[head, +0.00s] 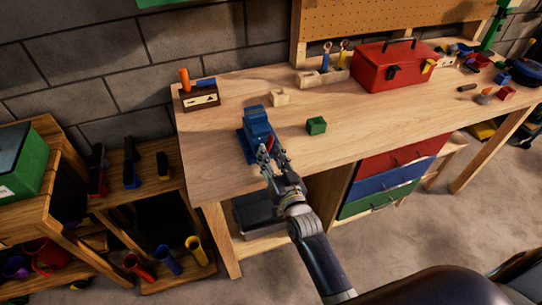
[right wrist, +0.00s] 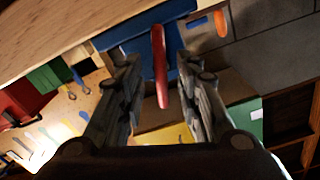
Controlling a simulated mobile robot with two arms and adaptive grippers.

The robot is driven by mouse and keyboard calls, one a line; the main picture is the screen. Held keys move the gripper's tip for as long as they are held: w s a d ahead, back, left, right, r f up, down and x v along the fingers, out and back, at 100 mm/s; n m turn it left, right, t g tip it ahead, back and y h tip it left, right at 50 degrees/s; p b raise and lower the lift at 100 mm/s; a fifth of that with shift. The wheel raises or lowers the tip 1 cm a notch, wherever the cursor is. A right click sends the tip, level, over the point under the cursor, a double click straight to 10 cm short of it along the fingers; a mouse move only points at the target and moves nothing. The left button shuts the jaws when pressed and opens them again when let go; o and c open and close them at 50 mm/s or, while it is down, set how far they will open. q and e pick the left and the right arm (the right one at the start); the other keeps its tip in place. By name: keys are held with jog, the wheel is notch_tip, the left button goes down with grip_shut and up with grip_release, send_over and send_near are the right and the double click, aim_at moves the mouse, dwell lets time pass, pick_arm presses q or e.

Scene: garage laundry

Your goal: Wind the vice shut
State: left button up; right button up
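The blue vice (head: 256,128) stands on the wooden workbench (head: 225,165), near its front left edge. In the right wrist view the vice's blue body (right wrist: 140,38) is at the top, with its red handle bar (right wrist: 160,75) pointing down the picture. My right gripper (head: 269,157) is at the front end of the vice. Its fingers are open, one on either side of the red handle (right wrist: 158,58), with a visible gap on both sides. My left gripper is not in view.
A green block (head: 316,126) and a pale wooden block (head: 280,97) are right of and behind the vice. A small box with an orange-handled tool (head: 200,98) is at the back left. A red toolbox (head: 392,65) stands further right. Drawers (head: 382,185) are under the bench.

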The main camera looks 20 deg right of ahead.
jog(key=shift+s, duration=0.15)
jog(key=s, duration=1.1)
jog(key=shift+s+d, duration=0.2)
jog(key=shift+s, duration=0.15)
jog(key=s+a+f+n+g+b, duration=0.1)
jog(key=s+f+g, duration=0.2)
jog(key=f, duration=0.7)
jog(key=s+f+n+g+y, duration=0.15)
jog(key=s+f, duration=0.25)
jog(key=f, duration=0.6)
jog(key=s+a+f+n+g+b, duration=0.1)
jog(key=s+f+g, duration=0.2)
jog(key=f, duration=0.8)
jog(key=s+d+f+g, duration=0.2)
jog(key=s+f+g, duration=0.1)
jog(key=s+f, duration=0.4)
jog(key=s+d+f+n+g+h, duration=0.1)
jog(key=s+d+f+g, duration=0.2)
jog(key=s+f, duration=0.3)
jog(key=s+d+f+n+g+h+b, duration=0.1)
jog(key=s+d+f+g, duration=0.2)
jog(key=s+f, duration=0.4)
jog(key=s, duration=0.8)
jog(key=shift+f, duration=0.35)
